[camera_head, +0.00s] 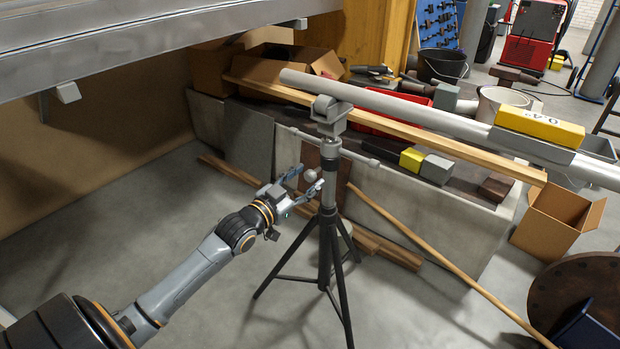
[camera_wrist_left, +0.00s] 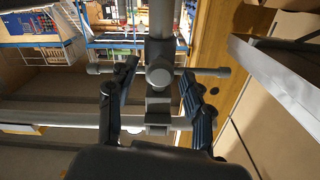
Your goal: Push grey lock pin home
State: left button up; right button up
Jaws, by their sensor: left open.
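A black tripod stand (camera_head: 326,240) holds a grey pipe (camera_head: 400,103) in the cradle (camera_head: 329,112) at its top. A small round grey knob, seemingly the head of the grey lock pin (camera_head: 311,176), sticks out from the stand's column below the thin crossbar. In the left wrist view, the round knob (camera_wrist_left: 159,76) faces the camera. My left gripper (camera_head: 307,180) is open, with a finger on either side of the knob. Its fingers also show in the left wrist view (camera_wrist_left: 160,70), apart from the knob there. How deep the pin sits is hidden. My right gripper is out of view.
A grey metal beam (camera_head: 150,40) hangs across the upper left. A yellow level (camera_head: 540,124) lies on the pipe. Behind the stand is a low bench (camera_head: 430,215) with tools and blocks. Timber strips lean and lie around it. A cardboard box (camera_head: 555,220) stands right.

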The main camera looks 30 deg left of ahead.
pick_arm(q)
jog(key=shift+w+d, duration=0.1)
jog(key=shift+w, duration=0.9)
grip_shut()
